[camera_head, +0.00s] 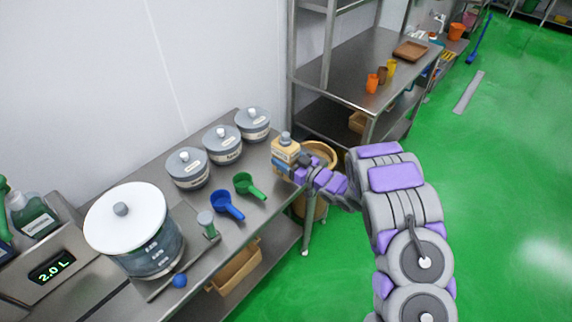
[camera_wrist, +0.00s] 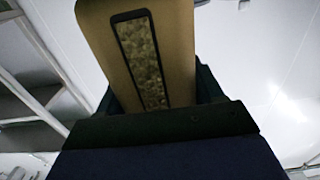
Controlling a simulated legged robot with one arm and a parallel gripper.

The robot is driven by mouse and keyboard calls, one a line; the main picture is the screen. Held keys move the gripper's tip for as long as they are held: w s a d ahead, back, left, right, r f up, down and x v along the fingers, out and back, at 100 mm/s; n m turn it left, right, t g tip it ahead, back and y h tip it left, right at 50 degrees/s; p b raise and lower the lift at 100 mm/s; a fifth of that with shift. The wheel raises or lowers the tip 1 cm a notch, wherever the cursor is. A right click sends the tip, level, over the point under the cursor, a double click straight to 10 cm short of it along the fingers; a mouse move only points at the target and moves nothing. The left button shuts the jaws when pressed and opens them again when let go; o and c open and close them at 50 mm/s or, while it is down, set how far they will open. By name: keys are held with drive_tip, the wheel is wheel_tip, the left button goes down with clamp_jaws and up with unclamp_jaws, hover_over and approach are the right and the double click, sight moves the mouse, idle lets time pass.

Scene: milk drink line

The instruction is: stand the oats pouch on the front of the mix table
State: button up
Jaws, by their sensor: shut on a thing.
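The oats pouch (camera_head: 286,151) is a tan pack with a grey cap, upright at the right end of the mix table (camera_head: 187,262). My gripper (camera_head: 284,167) is shut on its lower part. In the wrist view the pouch (camera_wrist: 150,55) fills the upper middle, with a dark-framed window showing pale flakes, between the fingers of my gripper (camera_wrist: 155,115). I cannot tell whether the pouch's base touches the table top or hangs just above it.
Three lidded grey canisters (camera_head: 222,144) stand along the wall. A blue scoop (camera_head: 227,205) and a green scoop (camera_head: 248,186) lie near the pouch. A large white-lidded jar (camera_head: 127,222) stands at left. A round tan bin (camera_head: 318,155) is on the floor beyond the table's end.

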drive_tip(key=shift+w+d+r, duration=0.1)
drive_tip(key=shift+w+d, duration=0.05)
drive_tip(key=shift+w, duration=0.25)
wheel_tip(320, 180, down, 4)
drive_tip(key=shift+r+b, duration=0.15)
drive_tip(key=shift+b, duration=0.5)
drive_tip(key=o, duration=1.5)
drive_tip(key=shift+s, duration=0.1)
